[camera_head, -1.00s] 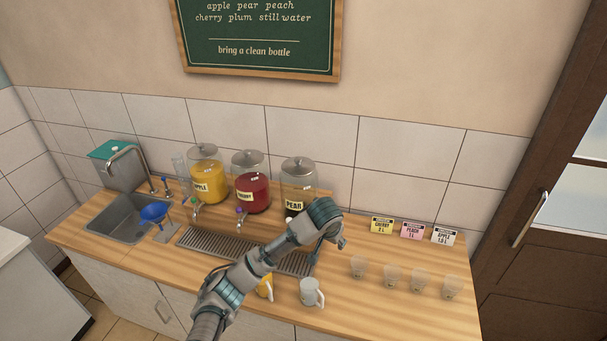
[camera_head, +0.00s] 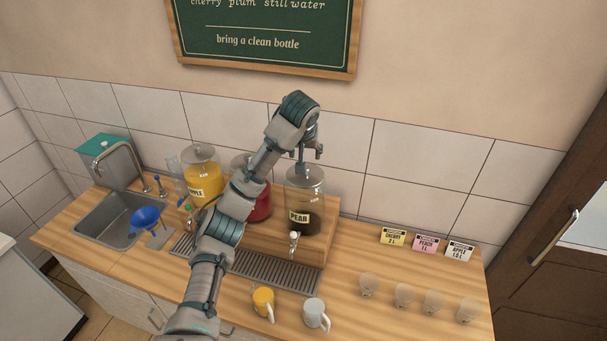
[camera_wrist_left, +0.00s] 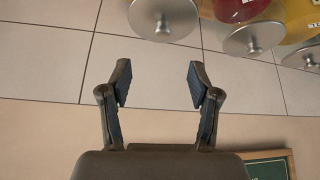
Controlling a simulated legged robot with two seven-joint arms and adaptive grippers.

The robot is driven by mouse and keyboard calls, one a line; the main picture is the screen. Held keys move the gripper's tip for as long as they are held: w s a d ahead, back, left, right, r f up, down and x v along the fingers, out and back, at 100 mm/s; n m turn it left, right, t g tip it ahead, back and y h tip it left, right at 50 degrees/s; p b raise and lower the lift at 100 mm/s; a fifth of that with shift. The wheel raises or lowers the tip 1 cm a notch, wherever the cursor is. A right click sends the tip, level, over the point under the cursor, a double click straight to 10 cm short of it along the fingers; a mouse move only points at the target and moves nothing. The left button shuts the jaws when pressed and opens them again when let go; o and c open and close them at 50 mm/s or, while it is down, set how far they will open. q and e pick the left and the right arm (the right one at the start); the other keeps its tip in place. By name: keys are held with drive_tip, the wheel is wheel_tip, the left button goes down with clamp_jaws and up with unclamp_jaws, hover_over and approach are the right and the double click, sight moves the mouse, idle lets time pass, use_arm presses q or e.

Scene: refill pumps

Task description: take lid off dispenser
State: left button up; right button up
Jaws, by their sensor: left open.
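The pear dispenser (camera_head: 304,201) is a clear jar with a "PEAR" label and a tap, at the right end of the dispenser row. Its round grey lid sits on top, partly hidden behind my gripper in the head view. The left wrist view shows the lid (camera_wrist_left: 175,15) with its knob, beyond the fingertips. My left gripper (camera_head: 309,153) points down over this lid, open and empty. Its spread fingers (camera_wrist_left: 158,75) show apart from the lid in the wrist view. The apple dispenser (camera_head: 203,175) and the red dispenser (camera_head: 262,203) have lids too. My right gripper is not in view.
My left arm crosses in front of the red dispenser. A drip grate (camera_head: 275,275), a yellow mug (camera_head: 263,300) and a white mug (camera_head: 315,314) lie in front. Label cards (camera_head: 425,243) and several glasses (camera_head: 403,295) stand right. A sink (camera_head: 112,219) is left. The tiled wall is close behind.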

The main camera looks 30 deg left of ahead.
sight(308, 168)
use_arm(q)
drive_tip(key=x, duration=0.2)
drive_tip(key=b+x, duration=0.1)
drive_tip(key=x, duration=0.2)
drive_tip(key=w+x, duration=0.1)
drive_tip(key=x, duration=0.2)
drive_tip(key=shift+d+r+b, duration=0.2)
drive_tip(key=shift+d+b, duration=0.05)
drive_tip(key=shift+b, duration=0.15)
drive_tip(key=shift+s+a+f, duration=0.1)
drive_tip(key=shift+a, duration=0.15)
drive_tip(key=shift+a+f, duration=0.1)
drive_tip(key=shift+a, duration=0.1)
drive_tip(key=p+x, duration=0.1)
drive_tip(key=x, duration=0.1)
drive_tip(key=p+x, duration=0.1)
drive_tip(key=x, duration=0.1)
drive_tip(key=shift+a, duration=0.25)
drive_tip(key=shift+f, duration=0.3)
drive_tip(key=shift+c, duration=1.3)
clamp_jaws()
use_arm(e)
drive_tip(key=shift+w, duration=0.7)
